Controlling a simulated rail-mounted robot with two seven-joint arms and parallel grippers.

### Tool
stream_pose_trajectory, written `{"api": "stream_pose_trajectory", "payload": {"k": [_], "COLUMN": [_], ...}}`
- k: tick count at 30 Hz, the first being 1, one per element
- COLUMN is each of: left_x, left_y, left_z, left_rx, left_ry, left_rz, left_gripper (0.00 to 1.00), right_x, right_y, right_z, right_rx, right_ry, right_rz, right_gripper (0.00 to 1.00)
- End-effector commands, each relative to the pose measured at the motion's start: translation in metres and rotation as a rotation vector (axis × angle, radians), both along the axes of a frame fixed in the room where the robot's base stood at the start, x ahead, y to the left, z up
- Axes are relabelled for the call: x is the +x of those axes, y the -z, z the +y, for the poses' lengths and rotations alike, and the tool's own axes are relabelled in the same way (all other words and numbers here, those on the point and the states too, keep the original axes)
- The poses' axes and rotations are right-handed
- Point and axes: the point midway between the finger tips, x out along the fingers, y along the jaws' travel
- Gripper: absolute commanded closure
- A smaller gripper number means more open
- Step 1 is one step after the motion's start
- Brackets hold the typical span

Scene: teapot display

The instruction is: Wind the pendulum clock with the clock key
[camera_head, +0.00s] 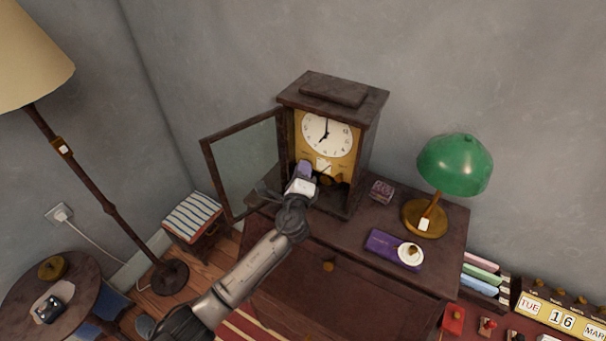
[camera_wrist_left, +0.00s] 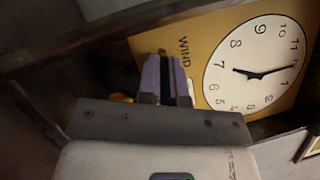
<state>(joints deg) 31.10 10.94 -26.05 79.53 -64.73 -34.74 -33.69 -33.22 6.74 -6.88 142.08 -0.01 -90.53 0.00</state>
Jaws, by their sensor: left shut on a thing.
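The pendulum clock (camera_head: 327,133) stands on the dark wooden cabinet, its glass door (camera_head: 245,160) swung open to the left. Its white dial also shows in the left wrist view (camera_wrist_left: 255,68), turned on its side, beside a gold plate (camera_wrist_left: 210,28) lettered "WIND". My left gripper (camera_head: 304,170) is at the open front of the clock, just below and left of the dial. In the left wrist view its purple-grey fingers (camera_wrist_left: 166,80) are close together, tips against or very near the gold plate by the lettering. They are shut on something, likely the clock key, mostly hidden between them. My right gripper is out of view.
A green lamp (camera_head: 455,165), a small dark red box (camera_head: 381,191) and a purple book (camera_head: 384,243) with a small white round item (camera_head: 411,254) are on the cabinet right of the clock. A floor lamp (camera_head: 97,195) and a striped stool (camera_head: 192,216) stand left.

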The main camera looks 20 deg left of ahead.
Motion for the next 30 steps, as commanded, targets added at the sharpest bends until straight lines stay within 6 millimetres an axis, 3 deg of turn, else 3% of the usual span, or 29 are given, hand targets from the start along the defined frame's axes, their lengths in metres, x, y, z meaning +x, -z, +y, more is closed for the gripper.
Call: {"api": "stream_pose_trajectory", "payload": {"k": [23, 24, 30], "left_x": [0.0001, 0.0001, 0.0001], "left_y": [0.0034, 0.0034, 0.0021], "left_z": [0.0013, 0.0013, 0.0009], "left_rx": [0.082, 0.082, 0.081], "left_ry": [-0.002, -0.001, -0.001], "left_rz": [-0.007, -0.007, -0.009], "left_gripper": [1.00, 0.90, 0.71], "right_x": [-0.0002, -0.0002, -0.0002], "right_y": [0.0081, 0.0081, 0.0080], "right_z": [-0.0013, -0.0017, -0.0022], "right_rx": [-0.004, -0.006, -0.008], "right_ry": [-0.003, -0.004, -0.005], "right_rz": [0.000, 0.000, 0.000], "right_gripper": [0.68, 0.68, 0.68]}}
